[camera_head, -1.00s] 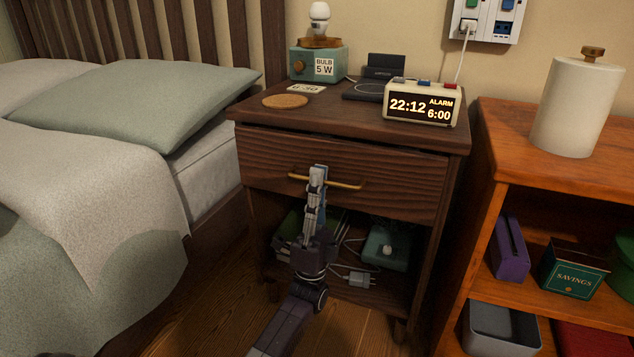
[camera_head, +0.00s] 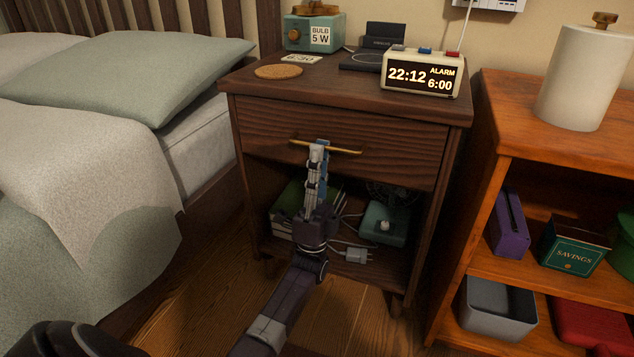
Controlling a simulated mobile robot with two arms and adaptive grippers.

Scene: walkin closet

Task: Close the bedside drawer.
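The bedside drawer (camera_head: 270,125) is the dark wood front under the top of the nightstand (camera_head: 350,88). It sits flush or nearly flush below the top, with no clear gap showing. Its brass bar handle (camera_head: 346,151) runs across the middle of the front. My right gripper is not in view.
An alarm clock (camera_head: 420,74), a cork coaster (camera_head: 279,72) and a charging stand (camera_head: 372,58) are on the nightstand. Books (camera_head: 290,212) and a green device (camera_head: 384,223) with cables lie on its lower shelf. The bed (camera_head: 90,190) is left, an orange-brown shelf (camera_head: 495,140) right.

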